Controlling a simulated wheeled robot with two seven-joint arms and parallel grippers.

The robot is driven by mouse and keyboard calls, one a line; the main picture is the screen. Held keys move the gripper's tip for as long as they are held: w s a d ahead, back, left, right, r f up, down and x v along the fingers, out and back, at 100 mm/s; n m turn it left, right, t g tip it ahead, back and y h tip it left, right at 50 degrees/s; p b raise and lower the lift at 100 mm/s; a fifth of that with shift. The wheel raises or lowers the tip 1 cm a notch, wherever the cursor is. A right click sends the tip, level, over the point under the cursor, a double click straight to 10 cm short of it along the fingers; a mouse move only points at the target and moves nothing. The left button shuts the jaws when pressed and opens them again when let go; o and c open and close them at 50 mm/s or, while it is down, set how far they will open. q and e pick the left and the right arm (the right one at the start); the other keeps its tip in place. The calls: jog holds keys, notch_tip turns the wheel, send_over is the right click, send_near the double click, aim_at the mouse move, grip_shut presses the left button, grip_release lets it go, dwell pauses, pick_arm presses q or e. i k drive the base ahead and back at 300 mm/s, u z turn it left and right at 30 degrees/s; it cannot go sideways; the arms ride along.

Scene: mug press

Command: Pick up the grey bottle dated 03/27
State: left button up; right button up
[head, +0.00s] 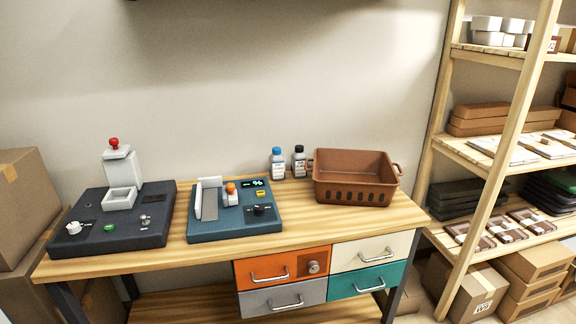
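Two small bottles stand upright side by side at the back of the wooden table, just left of the brown basket. One bottle (278,169) has a blue cap, and the other bottle (299,167) has a black cap. Both have greyish bodies with pale labels. The print is too small to read, so I cannot tell which one carries 03/27. Neither of my grippers is in view.
A brown basket (352,186) stands right of the bottles. A blue-grey machine (240,226) sits in front of them, and a dark press (88,232) with a red knob stands at left. Bare wooden tabletop (310,222) shows at front. Shelving (520,110) rises at right.

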aim_at(276, 162)
jog(key=z, duration=0.05)
jog(key=i, duration=1.2)
jog(key=u, duration=0.45)
